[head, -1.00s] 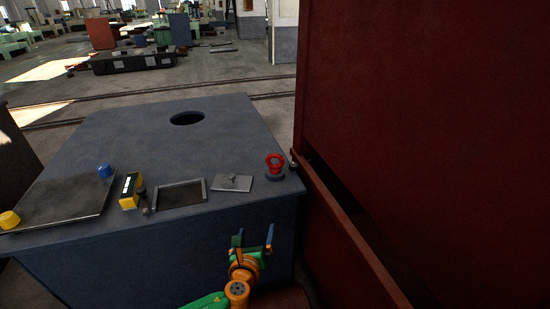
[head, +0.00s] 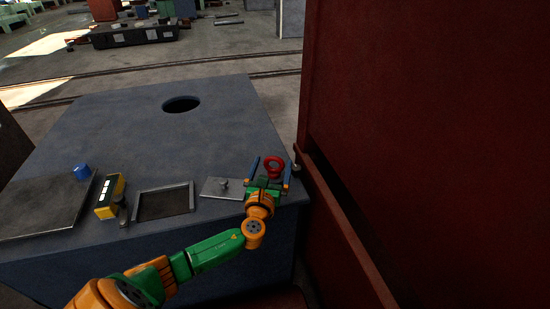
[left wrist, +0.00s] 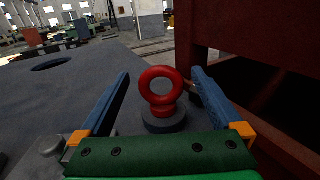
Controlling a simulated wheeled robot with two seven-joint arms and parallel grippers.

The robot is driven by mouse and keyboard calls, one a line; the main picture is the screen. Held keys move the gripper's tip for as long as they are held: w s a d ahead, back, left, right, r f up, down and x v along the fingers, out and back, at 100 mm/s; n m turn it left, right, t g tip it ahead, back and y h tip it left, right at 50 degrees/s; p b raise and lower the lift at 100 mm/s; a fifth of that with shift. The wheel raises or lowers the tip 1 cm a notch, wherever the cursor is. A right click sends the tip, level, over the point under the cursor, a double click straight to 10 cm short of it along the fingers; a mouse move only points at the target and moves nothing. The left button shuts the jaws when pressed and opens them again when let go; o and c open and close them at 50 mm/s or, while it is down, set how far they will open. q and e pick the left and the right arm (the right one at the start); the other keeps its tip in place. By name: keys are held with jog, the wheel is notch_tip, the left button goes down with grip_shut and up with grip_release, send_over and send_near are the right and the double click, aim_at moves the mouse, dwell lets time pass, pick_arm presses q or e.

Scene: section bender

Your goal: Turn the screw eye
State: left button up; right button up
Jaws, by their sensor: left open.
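The red screw eye (head: 273,165) stands upright at the right front corner of the blue-grey machine top. In the left wrist view the red ring (left wrist: 161,88) rises from a dark round base (left wrist: 164,121). My left gripper (head: 271,170) is open, with one blue finger on each side of the ring. In the left wrist view the fingers (left wrist: 160,85) show gaps to the ring on both sides, so they appear not to touch it. The gripper body hides the screw eye's base in the head view. My right gripper is not in view.
A tall dark red wall (head: 420,130) stands close at the right. Left of the gripper lie a small plate with a knob (head: 221,187), a framed dark panel (head: 163,203), a yellow box (head: 110,196) and a blue button (head: 82,171). The machine top (head: 190,140) behind is clear around a round hole (head: 181,104).

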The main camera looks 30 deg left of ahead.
pick_arm(q)
jog(key=x, duration=0.3)
jog(key=shift+f, duration=0.15)
jog(key=shift+s, duration=0.15)
jog(key=c, duration=1.2)
jog(key=shift+d+n+g+y, duration=0.2)
jog(key=shift+n+g+y, duration=0.3)
jog(key=shift+n+y, duration=0.4)
jog(key=shift+n+g+y, duration=0.6)
jog(key=shift+g+y, duration=0.1)
jog(key=shift+y, duration=0.4)
jog(key=shift+f+n+g+y+b, duration=0.15)
jog(key=shift+n+g+y+b, duration=0.45)
jog(key=shift+y, duration=0.2)
jog(key=shift+n+g+y+b, duration=0.4)
jog(key=shift+g, duration=0.1)
jog(key=shift+a, duration=0.1)
jog(key=shift+r+n+g+y, duration=0.25)
jog(key=shift+n+g+y, duration=0.05)
